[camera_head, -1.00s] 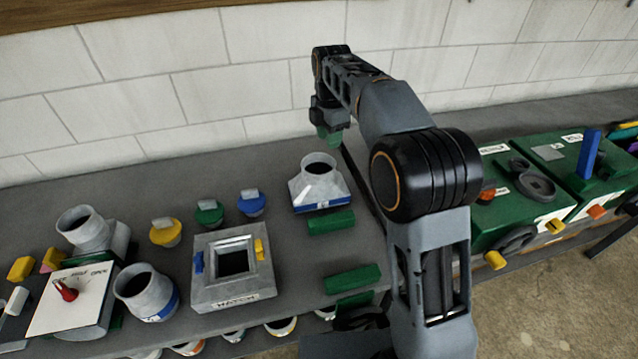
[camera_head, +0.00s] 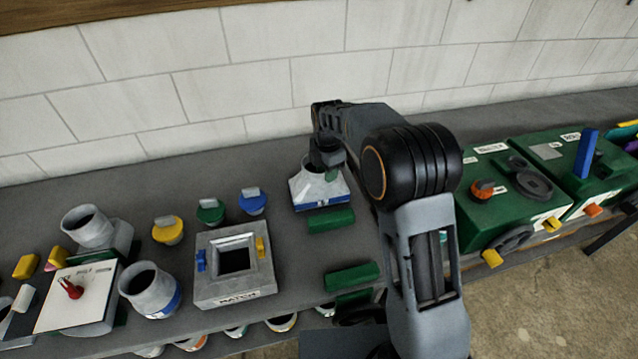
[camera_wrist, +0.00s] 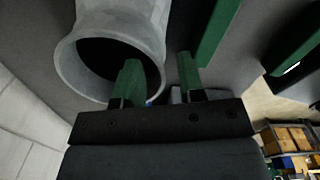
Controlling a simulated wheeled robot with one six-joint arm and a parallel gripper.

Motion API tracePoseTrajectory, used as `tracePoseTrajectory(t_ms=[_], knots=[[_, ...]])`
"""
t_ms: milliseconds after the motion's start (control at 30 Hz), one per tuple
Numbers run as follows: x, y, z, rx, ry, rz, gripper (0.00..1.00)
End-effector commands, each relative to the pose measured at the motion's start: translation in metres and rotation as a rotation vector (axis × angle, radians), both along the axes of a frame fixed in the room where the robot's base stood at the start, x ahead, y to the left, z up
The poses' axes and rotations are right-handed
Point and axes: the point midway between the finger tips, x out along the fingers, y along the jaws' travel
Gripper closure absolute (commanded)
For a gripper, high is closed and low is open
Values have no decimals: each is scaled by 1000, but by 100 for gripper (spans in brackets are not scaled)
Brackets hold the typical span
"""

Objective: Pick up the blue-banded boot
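The blue-banded boot (camera_head: 307,189) is a grey metal piece with a round collar on top and a flared square base with a blue band. It stands upright on the bench near the wall. My gripper (camera_head: 331,174) is down at its collar and hides part of the opening. In the wrist view the boot's collar (camera_wrist: 88,22) fills the upper left. My gripper (camera_wrist: 158,62) shows two green fingers apart there. The left finger is over or inside the opening, the right one outside the rim, with the collar wall between them. Firm contact cannot be seen.
Green blocks (camera_head: 331,221) (camera_head: 351,275) lie in front of the boot. Yellow, green and blue capped plugs (camera_head: 253,203) and a hatch box (camera_head: 235,296) are to its left. Another blue-banded pipe piece (camera_head: 146,287) stands farther left. Green machine boxes (camera_head: 510,215) are at right.

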Motion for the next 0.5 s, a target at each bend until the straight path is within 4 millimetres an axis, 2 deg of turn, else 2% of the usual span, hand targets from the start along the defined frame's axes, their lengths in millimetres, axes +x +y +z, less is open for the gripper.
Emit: tracePoseTrajectory(t_ms=[167,400,500], knots=[[0,0,-13,0,-1,0,64],[0,0,-15,0,-1,0,64],[0,0,-15,0,-1,0,72]])
